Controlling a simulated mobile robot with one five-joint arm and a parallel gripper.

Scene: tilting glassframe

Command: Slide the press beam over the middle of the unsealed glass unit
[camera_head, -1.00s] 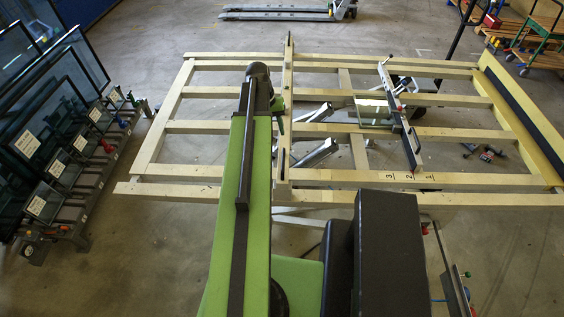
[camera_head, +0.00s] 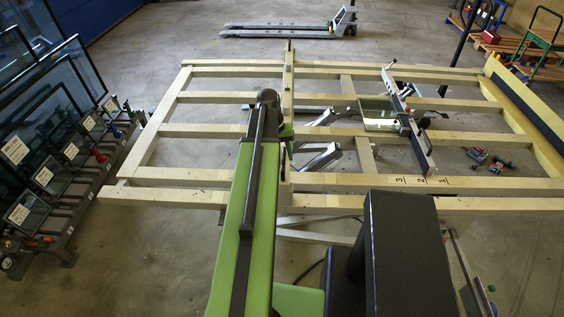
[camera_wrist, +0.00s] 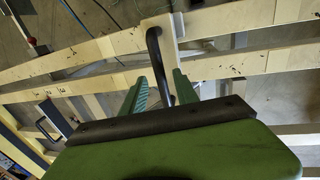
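The pale wooden crossbeam (camera_head: 288,75), which I take as the press beam, lies across the slatted frame left of its middle. A black bow handle on it (camera_wrist: 154,45) shows in the wrist view. My gripper (camera_wrist: 163,80) has its green fingers apart, one on each side of the handle, with gaps visible on both sides. In the head view my gripper (camera_head: 287,138) is at the beam, partly hidden by my arm. A small glass pane, seemingly the glass unit (camera_head: 377,115), lies on the slats right of the beam.
A dark bar (camera_head: 418,140) stands along the pane's right side, near the marks 3, 2, 1 on the front rail (camera_head: 350,182). A rack of dark glass panes (camera_head: 45,130) stands at the left. The slats between beam and pane look clear.

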